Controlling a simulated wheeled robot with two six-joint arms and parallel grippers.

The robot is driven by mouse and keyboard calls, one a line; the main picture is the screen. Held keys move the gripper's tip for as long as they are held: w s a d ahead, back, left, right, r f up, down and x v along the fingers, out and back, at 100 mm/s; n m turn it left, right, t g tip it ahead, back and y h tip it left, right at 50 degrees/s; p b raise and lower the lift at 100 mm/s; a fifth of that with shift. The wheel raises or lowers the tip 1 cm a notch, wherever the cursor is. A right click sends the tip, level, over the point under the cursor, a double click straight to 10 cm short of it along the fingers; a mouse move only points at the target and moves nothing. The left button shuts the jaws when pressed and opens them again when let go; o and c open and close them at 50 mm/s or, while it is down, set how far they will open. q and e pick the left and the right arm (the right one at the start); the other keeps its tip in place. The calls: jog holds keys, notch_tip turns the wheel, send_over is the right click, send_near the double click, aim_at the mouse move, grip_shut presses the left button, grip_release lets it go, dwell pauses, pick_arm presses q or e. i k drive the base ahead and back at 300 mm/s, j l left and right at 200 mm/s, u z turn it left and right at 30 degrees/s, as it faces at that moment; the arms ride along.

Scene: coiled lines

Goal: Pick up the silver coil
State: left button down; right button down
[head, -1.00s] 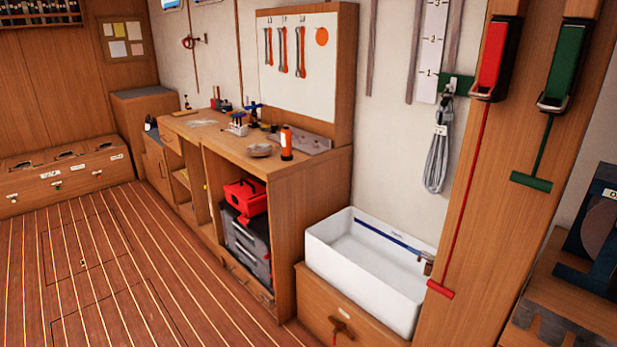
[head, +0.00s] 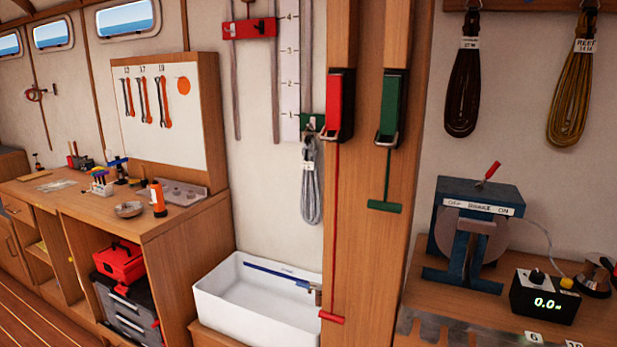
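A silver-grey coil of line (head: 311,185) with a small white tag hangs on the pale wall, just left of the wooden post. Its top is at a small green bracket (head: 312,124) at the foot of the numbered white scale. The coil hangs above the back right of the white basin. Neither of my grippers shows in the head view, so nothing of mine is near the coil in the picture.
A wooden post (head: 362,270) with red (head: 340,103) and green (head: 391,103) clamps stands right of the coil. The white basin (head: 245,308) is below. A dark coil (head: 463,95) and a yellow coil (head: 572,95) hang at right, above a blue winch (head: 478,200). A workbench (head: 150,228) stands left.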

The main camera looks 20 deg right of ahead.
aim_at(310, 179)
jog(key=i+j+z, duration=0.1)
jog(key=i+z, duration=0.15)
jog(key=z, duration=0.15)
jog(key=i+j+z, duration=0.15)
jog(key=z, duration=0.25)
jog(key=i, duration=0.1)
